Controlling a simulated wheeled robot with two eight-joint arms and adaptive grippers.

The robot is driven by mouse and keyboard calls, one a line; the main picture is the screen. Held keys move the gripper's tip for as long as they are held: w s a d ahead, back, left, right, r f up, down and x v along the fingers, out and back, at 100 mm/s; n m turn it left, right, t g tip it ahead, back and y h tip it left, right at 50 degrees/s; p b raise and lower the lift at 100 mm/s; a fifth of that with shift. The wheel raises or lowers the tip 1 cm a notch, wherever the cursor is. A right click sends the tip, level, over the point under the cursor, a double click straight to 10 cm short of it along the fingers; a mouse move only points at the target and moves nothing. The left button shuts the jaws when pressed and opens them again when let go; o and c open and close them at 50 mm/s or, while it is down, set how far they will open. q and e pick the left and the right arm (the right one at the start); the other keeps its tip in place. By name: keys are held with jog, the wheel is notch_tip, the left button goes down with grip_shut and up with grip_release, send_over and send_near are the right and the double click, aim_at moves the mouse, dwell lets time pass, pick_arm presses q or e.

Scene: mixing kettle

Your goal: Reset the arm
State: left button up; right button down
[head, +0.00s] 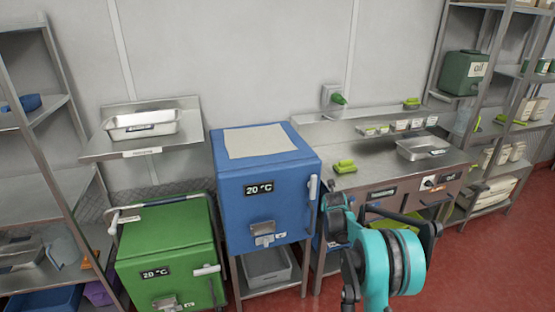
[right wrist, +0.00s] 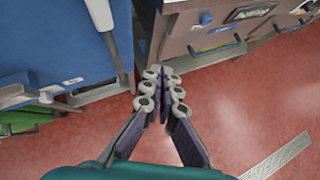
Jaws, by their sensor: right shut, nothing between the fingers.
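My right arm (head: 378,268), teal and black, is raised in the lower right of the head view, in front of the steel counter. In the right wrist view my right gripper (right wrist: 163,74) is shut with its fingertips together and nothing between them. It hangs over the red floor, with the blue kettle (right wrist: 55,45) to the left and the counter drawers (right wrist: 215,40) to the upper right. It touches neither as far as I can see. My left arm and gripper are not in view.
The blue kettle (head: 265,185) reads 20 °C and stands right of a green kettle (head: 165,250). A steel counter (head: 380,170) with a tray (head: 422,147) is behind my arm. Shelving racks stand at both sides. Red floor (head: 455,270) is free at the lower right.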

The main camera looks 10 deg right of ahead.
jog(key=s+a+r+m+y, duration=0.2)
jog(key=s+a+r+m, duration=1.15)
jog(key=s, duration=0.35)
jog(key=s+a+f+m, duration=0.1)
jog(key=s+a+m, duration=0.2)
jog(key=s+m, duration=0.2)
jog(key=s+a+f+m+y, duration=0.1)
jog(key=s+a+m, duration=0.3)
jog(key=s, duration=0.8)
jog(key=s+a+f+m+g+y, duration=0.1)
jog(key=s+a+f+m, duration=0.2)
jog(key=s+m, duration=0.5)
jog(key=shift+s+a+f, duration=0.2)
jog(key=shift+s+a, duration=0.05)
jog(key=shift+a, duration=0.45)
